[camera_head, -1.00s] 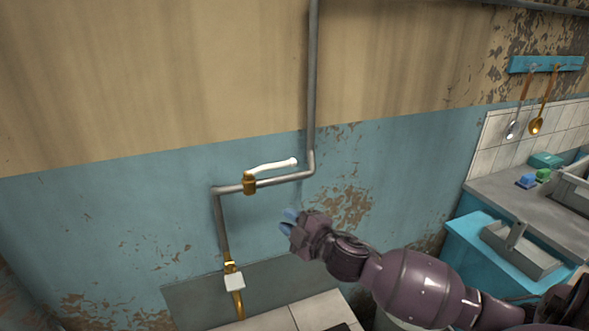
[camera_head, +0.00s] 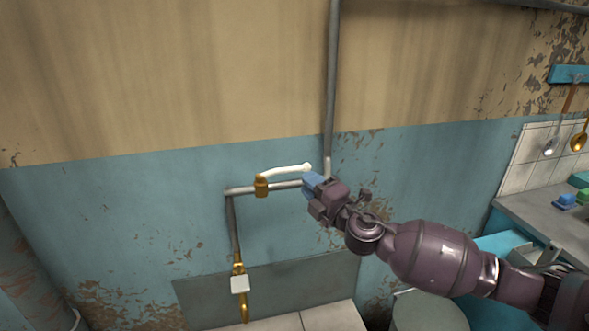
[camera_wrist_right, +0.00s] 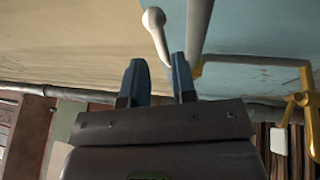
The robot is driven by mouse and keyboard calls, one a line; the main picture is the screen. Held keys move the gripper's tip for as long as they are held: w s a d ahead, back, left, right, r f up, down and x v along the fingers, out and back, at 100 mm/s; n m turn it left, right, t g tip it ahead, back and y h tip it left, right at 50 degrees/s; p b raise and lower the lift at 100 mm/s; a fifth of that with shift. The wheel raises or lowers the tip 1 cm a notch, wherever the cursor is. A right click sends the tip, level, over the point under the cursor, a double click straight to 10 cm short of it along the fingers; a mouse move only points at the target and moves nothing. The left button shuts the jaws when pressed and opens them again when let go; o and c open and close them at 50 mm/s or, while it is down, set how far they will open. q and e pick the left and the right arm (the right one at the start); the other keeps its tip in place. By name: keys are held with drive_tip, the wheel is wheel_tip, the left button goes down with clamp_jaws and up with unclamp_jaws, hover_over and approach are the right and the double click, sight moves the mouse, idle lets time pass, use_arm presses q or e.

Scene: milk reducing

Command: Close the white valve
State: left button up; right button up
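The white valve handle (camera_head: 285,170) sits on a brass valve body (camera_head: 261,186) on the grey wall pipe. It points right, nearly along the pipe and tilted slightly up. My right gripper (camera_head: 309,184) has blue fingers, just below the handle's free end and in front of the pipe. In the right wrist view the fingers (camera_wrist_right: 157,62) are apart with nothing gripped. There the white handle (camera_wrist_right: 156,32) shows just beyond the gap, close to one finger; I cannot tell whether they touch. My left gripper is not in view.
The grey pipe (camera_head: 331,80) rises vertically just right of the handle. A lower pipe drops to a brass fitting with a white box (camera_head: 240,284). A counter (camera_head: 540,213) and hanging utensils are at the right. The wall left of the valve is clear.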

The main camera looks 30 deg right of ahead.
sight(296, 171)
drive_tip(key=shift+x, duration=3.3)
clamp_jaws()
